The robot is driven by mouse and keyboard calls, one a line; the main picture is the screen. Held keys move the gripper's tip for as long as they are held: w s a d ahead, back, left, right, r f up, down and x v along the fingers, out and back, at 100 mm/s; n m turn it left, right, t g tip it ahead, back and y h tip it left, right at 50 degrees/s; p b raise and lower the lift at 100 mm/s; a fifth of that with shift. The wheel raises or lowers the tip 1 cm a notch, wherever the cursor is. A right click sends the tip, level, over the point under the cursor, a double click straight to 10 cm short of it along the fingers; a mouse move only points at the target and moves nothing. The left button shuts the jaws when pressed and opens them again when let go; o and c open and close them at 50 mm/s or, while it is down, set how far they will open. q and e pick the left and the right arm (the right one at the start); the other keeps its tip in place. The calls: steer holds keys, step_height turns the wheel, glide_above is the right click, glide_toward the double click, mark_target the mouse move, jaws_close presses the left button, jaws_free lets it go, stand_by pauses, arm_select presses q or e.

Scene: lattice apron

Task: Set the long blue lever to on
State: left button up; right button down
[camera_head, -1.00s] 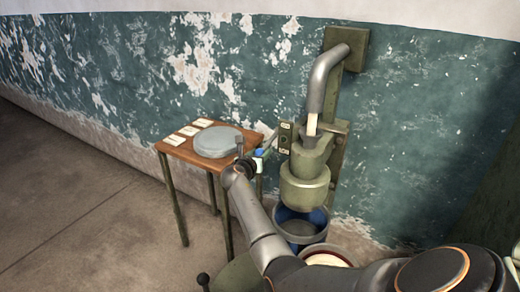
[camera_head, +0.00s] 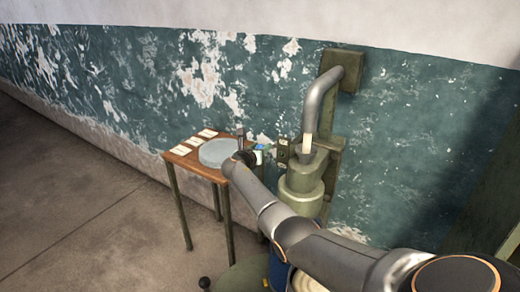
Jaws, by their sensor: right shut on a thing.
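The blue lever (camera_head: 260,147) shows only as a small blue patch at the left side of the green machine (camera_head: 302,182). My right gripper (camera_head: 250,152) is shut on it. The gripper and wrist hide most of the lever, so I cannot tell its exact angle. A small plate (camera_head: 282,150) with marks is on the machine just right of the lever; its marks are too small to read. My left gripper is out of view.
A thick grey pipe (camera_head: 318,98) bends from the wall into the machine. Open floor (camera_head: 90,215) lies at left.

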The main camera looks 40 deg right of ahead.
steer(key=shift+d+r, duration=0.3)
steer(key=shift+r, duration=0.15)
steer(key=c, duration=0.8)
jaws_free()
steer(key=o, duration=0.4)
steer(key=shift+f, duration=0.2)
steer(key=shift+a, duration=0.1)
steer(key=shift+f, duration=0.1)
steer(key=shift+a, duration=0.1)
